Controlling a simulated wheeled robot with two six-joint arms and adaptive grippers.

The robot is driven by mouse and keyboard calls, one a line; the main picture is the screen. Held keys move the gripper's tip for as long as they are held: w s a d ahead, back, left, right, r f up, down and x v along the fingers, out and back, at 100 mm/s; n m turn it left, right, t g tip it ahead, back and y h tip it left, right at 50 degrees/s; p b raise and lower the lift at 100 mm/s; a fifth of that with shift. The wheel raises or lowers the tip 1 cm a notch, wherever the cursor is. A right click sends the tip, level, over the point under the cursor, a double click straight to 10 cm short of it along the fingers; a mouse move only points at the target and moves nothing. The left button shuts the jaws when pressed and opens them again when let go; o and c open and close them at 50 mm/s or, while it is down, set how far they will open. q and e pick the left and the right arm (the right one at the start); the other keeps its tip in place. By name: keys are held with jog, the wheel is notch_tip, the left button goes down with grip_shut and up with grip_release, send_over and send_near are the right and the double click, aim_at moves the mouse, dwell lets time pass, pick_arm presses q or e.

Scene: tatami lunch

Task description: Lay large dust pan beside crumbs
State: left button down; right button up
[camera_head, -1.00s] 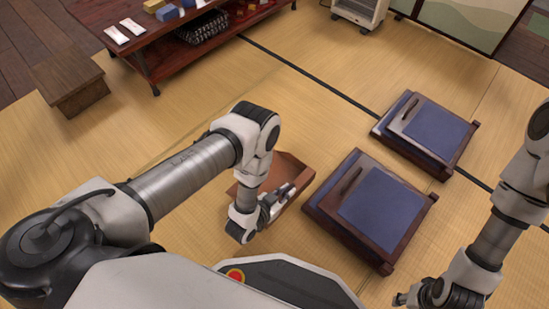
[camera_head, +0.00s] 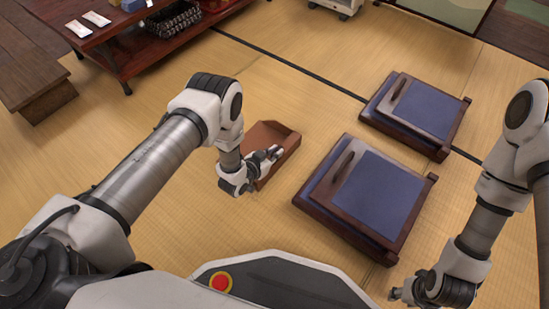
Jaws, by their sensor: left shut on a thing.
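The large dust pan (camera_head: 281,134) is a brown, shallow pan in the middle of the camera_head view, at or just above the tatami; I cannot tell if it touches. My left gripper (camera_head: 268,157) is shut on the near side of the dust pan. The wrist hides part of the pan's left side. My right gripper (camera_head: 397,294) is low at the bottom right, away from the pan; its fingers are too small to tell open from shut. I cannot make out any crumbs.
Two dark wooden seats with blue cushions, a near one (camera_head: 378,205) and a far one (camera_head: 424,108), stand right of the pan. A low table (camera_head: 122,68) and a wooden bench (camera_head: 30,75) are at the upper left. Tatami (camera_head: 290,70) beyond the pan is clear.

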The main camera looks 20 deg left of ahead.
pick_arm(q)
jog(key=shift+f, duration=0.15)
jog(key=c, duration=1.2)
grip_release()
jog(key=shift+r+p, duration=0.3)
jog(key=p+v, duration=0.6)
jog(key=v, duration=0.5)
jog(key=shift+s+a+r, duration=0.1)
jog(key=shift+s, duration=0.4)
